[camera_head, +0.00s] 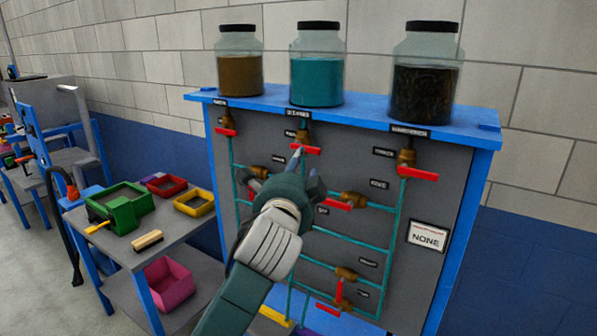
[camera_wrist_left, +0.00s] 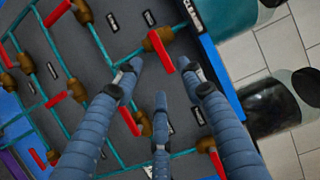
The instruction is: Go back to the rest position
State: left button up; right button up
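The grey valve panel (camera_head: 415,285) has a blue frame, teal pipes, brass valves and red handles. My left gripper (camera_head: 285,172) is in front of its upper middle, fingers pointing at the panel. In the left wrist view the fingers (camera_wrist_left: 162,72) are spread apart with nothing held between them. A red valve handle (camera_wrist_left: 161,50) shows just beyond the fingertips; the handle under the middle jar (camera_head: 306,150) is close beside a fingertip in the head view. Whether they touch cannot be told. My left arm hides the panel's lower left. My right gripper is not in view.
Jars of brown (camera_head: 240,75), teal (camera_head: 316,75) and dark (camera_head: 425,85) contents stand on the panel's top shelf. A white sign reading NONE (camera_head: 428,236) is at the right. A grey table (camera_head: 185,226) with coloured bins stands left. Open floor (camera_head: 40,275) lies further left.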

pick_arm(q)
jog(key=shift+v, duration=0.75)
jog(key=shift+f, duration=0.1)
